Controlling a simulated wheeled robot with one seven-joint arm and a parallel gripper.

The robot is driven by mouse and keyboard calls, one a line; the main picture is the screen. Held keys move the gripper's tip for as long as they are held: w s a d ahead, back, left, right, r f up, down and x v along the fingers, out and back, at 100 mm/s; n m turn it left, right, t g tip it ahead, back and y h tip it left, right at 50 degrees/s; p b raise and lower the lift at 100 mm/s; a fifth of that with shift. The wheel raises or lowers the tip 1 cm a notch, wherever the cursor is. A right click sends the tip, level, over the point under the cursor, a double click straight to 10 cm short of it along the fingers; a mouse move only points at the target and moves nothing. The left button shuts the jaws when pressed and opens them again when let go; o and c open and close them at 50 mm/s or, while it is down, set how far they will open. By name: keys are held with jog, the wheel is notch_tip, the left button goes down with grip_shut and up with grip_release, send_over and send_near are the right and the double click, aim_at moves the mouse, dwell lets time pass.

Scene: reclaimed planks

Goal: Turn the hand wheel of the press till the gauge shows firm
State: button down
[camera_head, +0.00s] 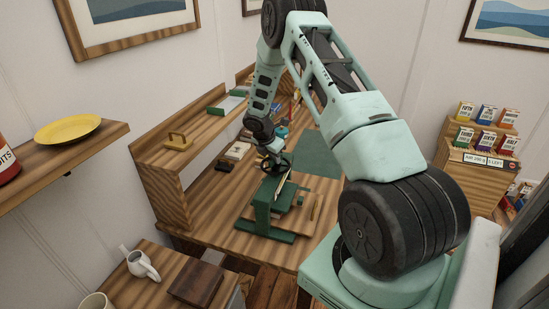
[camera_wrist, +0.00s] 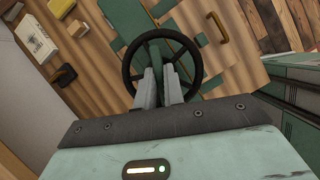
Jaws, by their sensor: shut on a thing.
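The green press (camera_head: 264,212) stands on the wooden desk (camera_head: 205,205), below the end of my arm. Its dark hand wheel (camera_head: 270,167) is at the top of the press. The gripper (camera_head: 272,157) is small in the head view. I cannot make out the gauge in either view.
A green mat (camera_head: 316,154) lies on the desk behind the press. A shelf at the desk's left carries a wooden-handled object (camera_head: 178,141). A white jug (camera_head: 141,264) and a dark wooden box (camera_head: 197,284) stand on a nearer surface. Small boxes (camera_head: 483,137) stand on a cabinet at right.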

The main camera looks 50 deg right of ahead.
jog(key=m, duration=0.2)
jog(key=m+g+b, duration=0.1)
jog(key=m, duration=0.1)
jog(key=shift+w+g, duration=0.15)
jog(key=shift+g, duration=0.15)
jog(key=m+b, duration=0.1)
jog(key=m, duration=0.1)
jog(key=m+g+y+b, duration=0.1)
jog(key=m, duration=0.1)
jog(key=shift+w+d+f+m+g, duration=0.1)
jog(key=shift+m+g, duration=0.2)
jog(key=m+y+b, duration=0.1)
jog(key=m, duration=0.1)
jog(key=m+b, duration=0.1)
jog(key=m, duration=0.1)
jog(key=shift+w+d+m+g+y+b, duration=0.1)
jog(key=shift+m+g+y+b, duration=0.2)
jog(key=shift+g+y, duration=0.1)
jog(key=shift+m+y+b, duration=0.65)
jog(key=shift+m+y, duration=0.05)
jog(key=shift+m, duration=1.1)
jog(key=shift+d, duration=0.1)
jog(key=c, duration=1.5)
grip_release()
jog(key=shift+g, duration=0.3)
jog(key=shift+r, duration=0.25)
jog(key=b+v, duration=0.3)
jog(key=v, duration=1.4)
